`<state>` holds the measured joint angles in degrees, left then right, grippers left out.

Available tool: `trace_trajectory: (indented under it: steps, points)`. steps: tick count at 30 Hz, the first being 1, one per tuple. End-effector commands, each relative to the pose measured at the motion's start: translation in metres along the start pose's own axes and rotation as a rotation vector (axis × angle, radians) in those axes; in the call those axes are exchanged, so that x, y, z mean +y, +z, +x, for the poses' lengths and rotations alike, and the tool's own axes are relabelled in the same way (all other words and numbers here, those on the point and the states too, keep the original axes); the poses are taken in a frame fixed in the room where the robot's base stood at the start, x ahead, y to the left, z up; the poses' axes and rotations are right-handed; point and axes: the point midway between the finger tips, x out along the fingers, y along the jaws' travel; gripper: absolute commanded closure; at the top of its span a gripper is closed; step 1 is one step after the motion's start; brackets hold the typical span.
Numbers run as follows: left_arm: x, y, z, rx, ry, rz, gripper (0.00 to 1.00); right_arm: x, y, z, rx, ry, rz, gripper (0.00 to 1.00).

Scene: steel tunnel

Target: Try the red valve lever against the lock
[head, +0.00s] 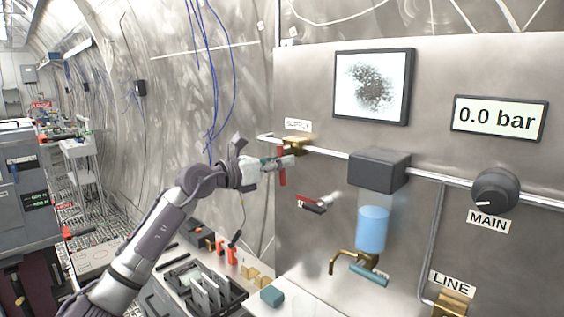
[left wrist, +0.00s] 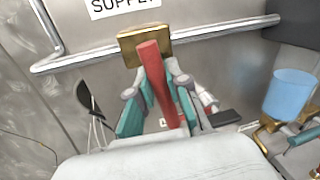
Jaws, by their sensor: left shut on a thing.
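The red valve lever (head: 283,178) hangs down from the brass supply valve (head: 298,144) under the SUPPLY label. My left gripper (head: 280,162) is shut on the lever. In the left wrist view the lever (left wrist: 151,75) stands between the teal finger pads of my left gripper (left wrist: 158,103), with the brass valve block (left wrist: 146,45) behind it. A small red and black item with a pale stem (head: 312,203) is on the panel below and to the right; I cannot tell for sure that it is the lock. My right gripper is not in view.
A pipe (head: 330,151) runs right from the valve past a dark box (head: 379,169) and a blue-filled cylinder (head: 372,228). The gauge display (head: 498,118) reads 0.0 bar. The MAIN knob (head: 495,191) is at right. A bench with a black tray (head: 208,290) stands below my arm.

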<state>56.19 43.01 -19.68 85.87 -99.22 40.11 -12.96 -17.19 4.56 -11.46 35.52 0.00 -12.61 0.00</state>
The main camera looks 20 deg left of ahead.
Motion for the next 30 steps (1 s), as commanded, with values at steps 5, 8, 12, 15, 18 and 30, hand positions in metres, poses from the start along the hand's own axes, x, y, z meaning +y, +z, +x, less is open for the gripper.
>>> trace_trajectory:
  steps: [5,8,12,15,18,30]
  points:
    - [0.000,0.001,0.000,-0.006,-0.001,-0.022,1.00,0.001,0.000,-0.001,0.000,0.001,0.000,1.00]
    - [0.000,0.001,0.000,-0.006,-0.001,-0.022,1.00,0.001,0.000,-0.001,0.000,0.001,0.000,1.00]
    - [0.000,0.001,0.000,-0.005,-0.001,-0.021,0.64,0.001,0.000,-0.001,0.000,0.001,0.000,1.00]
    - [0.000,0.001,0.000,-0.005,-0.001,-0.020,0.58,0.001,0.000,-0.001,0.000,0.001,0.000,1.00]
    - [0.000,0.001,0.000,-0.005,-0.001,-0.020,0.58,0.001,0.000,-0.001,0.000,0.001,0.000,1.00]
    - [0.001,-0.001,-0.036,0.000,0.003,-0.016,0.58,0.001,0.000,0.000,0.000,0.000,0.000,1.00]
